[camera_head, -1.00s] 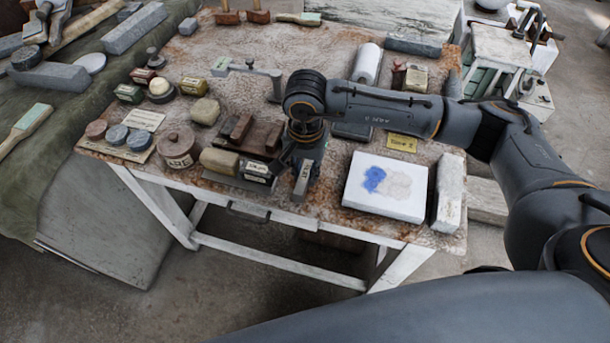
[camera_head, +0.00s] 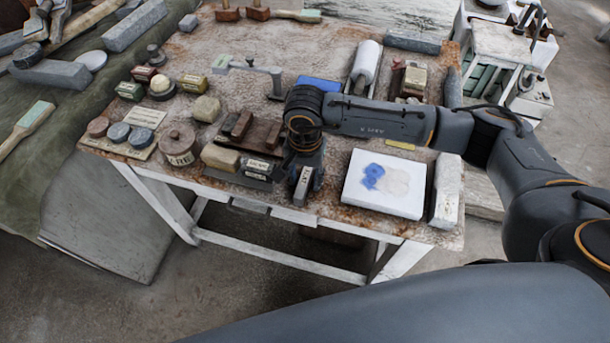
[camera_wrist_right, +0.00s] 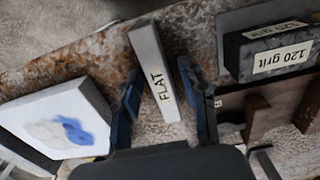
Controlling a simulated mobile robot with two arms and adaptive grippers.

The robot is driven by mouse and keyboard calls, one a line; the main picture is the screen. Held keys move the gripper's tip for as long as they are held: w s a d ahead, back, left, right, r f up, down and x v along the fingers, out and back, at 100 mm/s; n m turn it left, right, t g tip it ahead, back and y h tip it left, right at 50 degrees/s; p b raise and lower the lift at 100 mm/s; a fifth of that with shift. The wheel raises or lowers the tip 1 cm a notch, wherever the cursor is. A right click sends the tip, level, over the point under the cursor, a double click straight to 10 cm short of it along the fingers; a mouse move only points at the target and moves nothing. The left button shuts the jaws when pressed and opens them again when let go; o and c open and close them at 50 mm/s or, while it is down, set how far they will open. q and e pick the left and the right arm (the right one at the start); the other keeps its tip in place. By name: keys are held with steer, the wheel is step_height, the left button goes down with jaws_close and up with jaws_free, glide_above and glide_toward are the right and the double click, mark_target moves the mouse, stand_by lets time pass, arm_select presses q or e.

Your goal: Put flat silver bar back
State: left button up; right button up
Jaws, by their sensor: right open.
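The flat silver bar (camera_wrist_right: 150,65), a slim grey block labelled FLAT, shows in the right wrist view near the table's edge. In the head view its labelled end (camera_head: 303,185) shows at the table's front edge, just below my right gripper. My right gripper (camera_wrist_right: 166,100) is open, with one finger on each side of the bar. A gap shows on the right side; I cannot tell whether the left finger touches. In the head view the wrist and gripper (camera_head: 304,160) hide the bar's far part. My left gripper is not in view.
Left of my right gripper stand a 120 grit block (camera_wrist_right: 270,50) and brown wooden blocks (camera_head: 242,128). Right of it lies a white slab with a blue patch (camera_head: 410,195), then a pale block (camera_head: 446,190). A lidded pot (camera_head: 178,147) stands farther left.

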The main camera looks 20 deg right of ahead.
mark_target(305, 178)
steer(key=shift+r, duration=0.3)
step_height(305, 178, up, 12)
steer(key=b, duration=0.3)
steer(key=shift+f, duration=0.15)
